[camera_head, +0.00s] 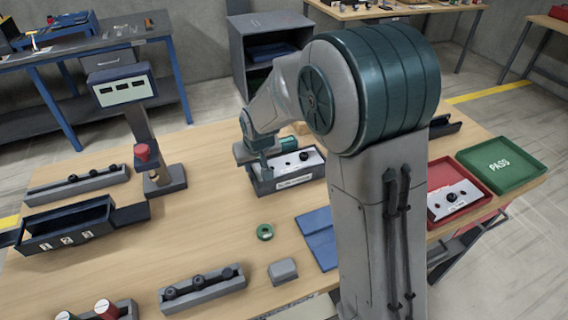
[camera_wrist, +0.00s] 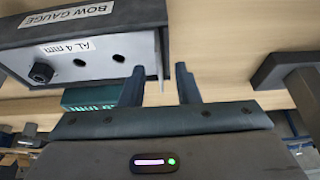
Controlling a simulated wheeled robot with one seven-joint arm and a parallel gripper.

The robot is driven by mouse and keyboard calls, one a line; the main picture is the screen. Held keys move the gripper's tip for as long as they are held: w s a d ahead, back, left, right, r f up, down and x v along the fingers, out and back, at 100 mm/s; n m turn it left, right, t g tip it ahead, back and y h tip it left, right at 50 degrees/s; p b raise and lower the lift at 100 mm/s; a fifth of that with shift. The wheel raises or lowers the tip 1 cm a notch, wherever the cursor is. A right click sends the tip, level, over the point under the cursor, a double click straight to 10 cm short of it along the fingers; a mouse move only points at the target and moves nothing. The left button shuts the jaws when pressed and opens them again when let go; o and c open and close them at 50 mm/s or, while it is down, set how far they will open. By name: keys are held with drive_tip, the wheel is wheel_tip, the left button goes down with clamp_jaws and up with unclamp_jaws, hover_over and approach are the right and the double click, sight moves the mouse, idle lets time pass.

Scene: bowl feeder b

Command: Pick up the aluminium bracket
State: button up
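The aluminium bracket (camera_wrist: 95,57) is a light grey plate marked "AL 4 mm", with dark holes and a black knob-like part. It sits in a dark fixture labelled "BOW GAUGE" (camera_wrist: 135,14). In the head view the bracket (camera_head: 299,163) lies in this fixture (camera_head: 290,184) at the middle of the table. My gripper (camera_wrist: 160,88) is open at the bracket's end. Its two fingers are apart, and a thin upright edge shows between them. Whether either finger touches the bracket I cannot tell. In the head view my gripper (camera_head: 264,168) is at the fixture's left end, its fingertips hidden.
A similar plate (camera_head: 455,199) lies in a red tray (camera_head: 437,172) at right, beside a green "PASS" tray (camera_head: 500,163). A display stand (camera_head: 140,122) stands left of my gripper. A green ring (camera_head: 265,232), grey block (camera_head: 283,270) and blue mat (camera_head: 318,232) lie nearer.

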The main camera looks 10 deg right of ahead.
clamp_jaws()
drive_tip(key=shift+r, duration=0.1)
